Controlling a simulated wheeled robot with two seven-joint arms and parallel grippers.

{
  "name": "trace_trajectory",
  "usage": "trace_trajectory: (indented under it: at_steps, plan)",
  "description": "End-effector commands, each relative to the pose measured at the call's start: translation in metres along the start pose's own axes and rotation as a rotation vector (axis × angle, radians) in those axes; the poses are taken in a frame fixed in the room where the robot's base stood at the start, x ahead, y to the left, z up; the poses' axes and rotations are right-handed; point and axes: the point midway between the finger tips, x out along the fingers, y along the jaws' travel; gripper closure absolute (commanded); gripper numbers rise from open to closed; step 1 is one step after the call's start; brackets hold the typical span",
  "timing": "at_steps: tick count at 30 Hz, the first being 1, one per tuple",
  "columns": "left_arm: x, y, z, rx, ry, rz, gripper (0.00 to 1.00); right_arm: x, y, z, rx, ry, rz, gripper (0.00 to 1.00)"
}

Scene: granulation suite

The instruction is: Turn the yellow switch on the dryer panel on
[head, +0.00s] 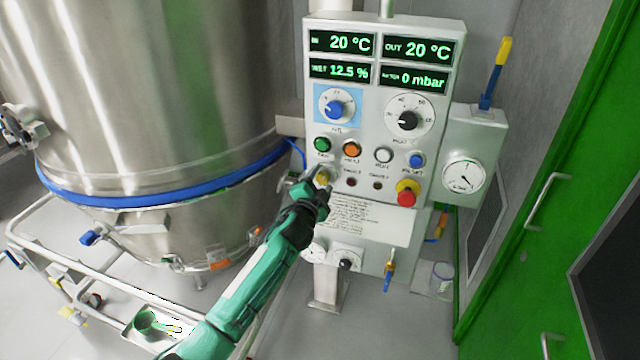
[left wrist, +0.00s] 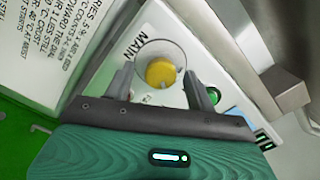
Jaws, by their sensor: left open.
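The dryer panel (head: 440,70) stands upright right of the steel vessel, with lit displays, knobs and buttons. The yellow switch (head: 322,178) is at the panel's lower left, partly hidden by my gripper. In the left wrist view the yellow switch (left wrist: 161,72) sits in a round, clear-looking collar beside the word "MAIN". My left gripper (head: 314,188) is at the panel in front of the switch. Its fingers (left wrist: 162,88) are open, one on each side of the collar, with the switch between them. Whether they touch it I cannot tell. My right gripper is not in view.
A green button (head: 322,145) and an orange button (head: 352,148) sit just above the switch. A red knob on a yellow base (head: 406,196) is to the right. The steel vessel (head: 150,80) fills the left, and a green-framed door (head: 540,180) the right.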

Motion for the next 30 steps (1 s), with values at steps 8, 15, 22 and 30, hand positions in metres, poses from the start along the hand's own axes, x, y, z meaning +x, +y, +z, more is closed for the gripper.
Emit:
trace_trajectory:
  at_steps: [8, 15, 22, 30]
  plan:
    - [-0.015, 0.000, 0.001, 0.001, 0.000, -0.002, 0.44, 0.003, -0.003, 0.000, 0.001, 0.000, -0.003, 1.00]
    - [-0.052, 0.001, 0.001, 0.000, 0.001, -0.001, 0.44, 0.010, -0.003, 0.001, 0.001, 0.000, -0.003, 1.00]
    - [-0.092, 0.003, 0.001, -0.001, 0.002, 0.000, 0.44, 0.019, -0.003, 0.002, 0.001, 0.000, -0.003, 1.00]
    - [-0.128, 0.002, 0.001, 0.000, 0.001, 0.001, 0.44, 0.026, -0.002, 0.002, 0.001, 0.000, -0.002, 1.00]
